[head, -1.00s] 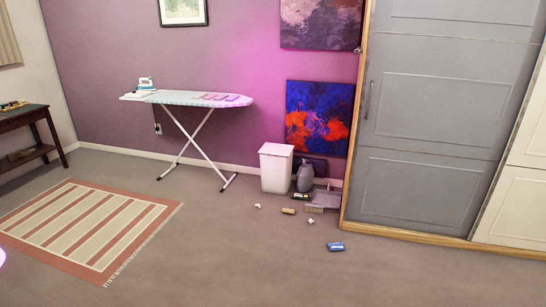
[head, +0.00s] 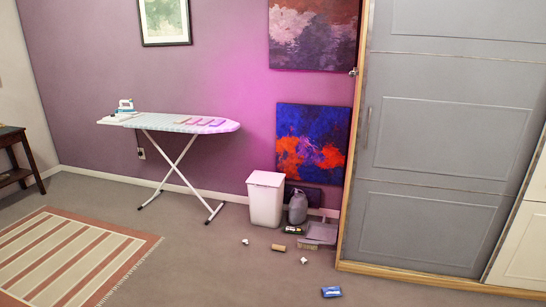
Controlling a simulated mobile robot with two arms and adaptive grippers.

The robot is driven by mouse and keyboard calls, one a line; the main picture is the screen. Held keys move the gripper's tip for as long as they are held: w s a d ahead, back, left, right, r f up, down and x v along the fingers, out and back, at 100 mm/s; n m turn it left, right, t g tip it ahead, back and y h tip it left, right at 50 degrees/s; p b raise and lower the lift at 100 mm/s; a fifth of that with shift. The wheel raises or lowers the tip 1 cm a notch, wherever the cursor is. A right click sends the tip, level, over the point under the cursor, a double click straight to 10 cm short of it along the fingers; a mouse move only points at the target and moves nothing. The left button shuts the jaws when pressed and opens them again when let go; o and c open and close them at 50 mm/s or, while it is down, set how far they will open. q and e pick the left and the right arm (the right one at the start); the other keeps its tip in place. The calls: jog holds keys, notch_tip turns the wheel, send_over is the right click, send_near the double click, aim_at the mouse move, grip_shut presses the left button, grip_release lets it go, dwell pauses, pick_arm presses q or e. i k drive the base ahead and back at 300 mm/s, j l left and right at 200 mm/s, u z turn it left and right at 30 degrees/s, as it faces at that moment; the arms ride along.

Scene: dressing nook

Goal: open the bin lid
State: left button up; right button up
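The white bin (head: 265,202) stands upright on the floor against the purple wall, between the ironing board and the wardrobe. Its lid (head: 266,179) lies flat across the top and looks closed. Neither of my grippers shows in the head view.
Right of the bin are a grey bag (head: 298,208) and a dustpan (head: 318,233). Crumpled scraps, a brown roll (head: 279,248) and a blue packet (head: 331,291) lie in front. The ironing board (head: 180,124) stands left, a striped rug (head: 70,255) front left. The wardrobe (head: 430,140) is right.

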aim_at(268, 179)
jog(key=i+u, duration=0.2)
jog(key=i, duration=0.25)
jog(key=i+l+u, duration=0.15)
jog(key=i, duration=0.3)
jog(key=i+u, duration=0.2)
jog(key=i, duration=0.25)
jog(key=i+l+u, duration=0.15)
jog(key=i, duration=0.3)
jog(key=l, duration=0.1)
